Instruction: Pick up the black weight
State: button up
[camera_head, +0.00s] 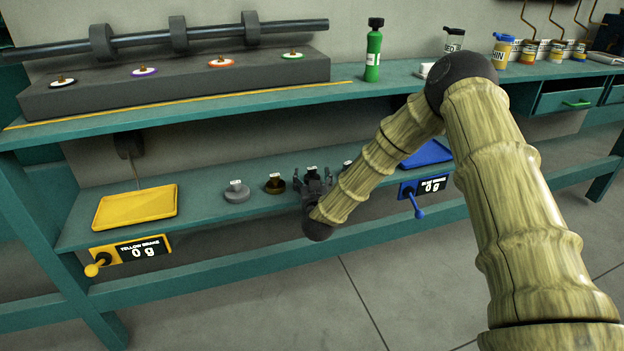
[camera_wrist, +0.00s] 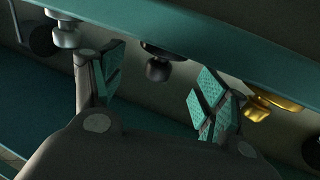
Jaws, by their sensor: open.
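The black weight (camera_wrist: 158,65) shows in the wrist view between and beyond the two teal-padded fingers of my gripper (camera_wrist: 158,85), which stand wide apart. It seems clear of both pads. The wrist picture looks upside down, with the shelf at the top. In the head view my gripper (camera_head: 314,188) is at the front of the lower shelf. It hides most of the black weight there, and only a small top part with a white label (camera_head: 312,169) shows.
A brass weight (camera_head: 275,184) and a grey weight (camera_head: 237,191) stand left of my gripper. A silver weight (camera_wrist: 65,30) stands on the other side. A yellow tray (camera_head: 135,206) and a blue tray (camera_head: 428,153) flank the row. The upper shelf (camera_head: 210,101) hangs over it.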

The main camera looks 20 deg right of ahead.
aim_at(312, 173)
jog(key=shift+x, duration=1.8)
jog(key=shift+d+f, duration=0.1)
jog(key=shift+c, duration=0.2)
jog(key=c, duration=1.4)
jog(key=shift+c, duration=0.4)
